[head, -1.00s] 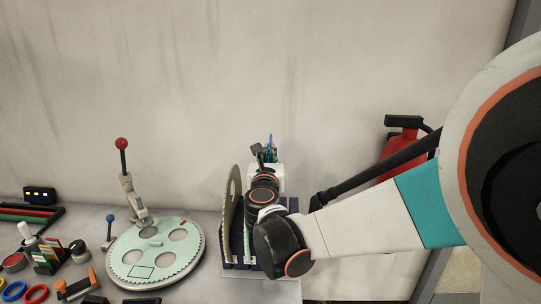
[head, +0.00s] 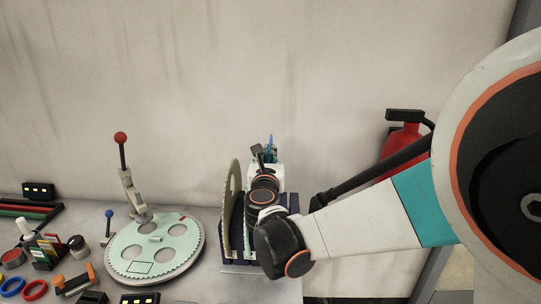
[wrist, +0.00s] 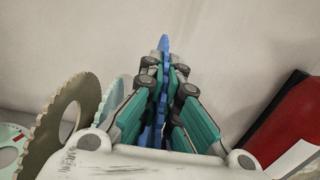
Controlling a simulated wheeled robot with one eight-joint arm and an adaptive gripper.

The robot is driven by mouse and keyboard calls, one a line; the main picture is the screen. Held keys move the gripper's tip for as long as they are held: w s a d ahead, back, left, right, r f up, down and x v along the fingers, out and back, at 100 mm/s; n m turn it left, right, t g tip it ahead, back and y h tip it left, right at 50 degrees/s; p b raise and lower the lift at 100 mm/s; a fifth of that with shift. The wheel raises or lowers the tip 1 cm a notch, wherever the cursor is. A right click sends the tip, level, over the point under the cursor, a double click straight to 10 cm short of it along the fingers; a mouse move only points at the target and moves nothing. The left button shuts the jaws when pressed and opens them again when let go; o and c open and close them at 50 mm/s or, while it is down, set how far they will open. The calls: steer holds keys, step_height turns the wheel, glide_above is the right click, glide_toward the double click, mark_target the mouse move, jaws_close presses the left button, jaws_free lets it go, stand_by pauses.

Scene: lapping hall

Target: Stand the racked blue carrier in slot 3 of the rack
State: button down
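The dark blue rack (head: 292,204) stands on the bench, mostly behind my arm. A tan toothed carrier (head: 230,205) stands upright in its left part and shows in the wrist view (wrist: 66,115). A pale teal carrier (head: 248,240) stands just right of it and also shows in the wrist view (wrist: 114,93). My gripper (wrist: 164,78) is over the rack, its teal-padded fingers closed around the thin blue carrier (wrist: 164,44), which stands edge-on between them. In the head view only a bit of blue (head: 271,142) shows beyond my wrist. The carrier's lower edge and the slots under it are hidden.
A round pale green plate (head: 152,268) with holes lies left of the rack, with a red-knobbed lever (head: 121,138) behind it. Small tools and rings (head: 34,290) crowd the far left. A red fire extinguisher (head: 404,137) is at right. The wall is close behind.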

steer(key=shift+f+b, duration=3.35)
steer(key=shift+f, duration=1)
steer(key=c, duration=1.7)
jaws_free()
steer(key=shift+r, duration=0.1)
step_height(320, 180, up, 17)
steer(key=p, duration=1.3)
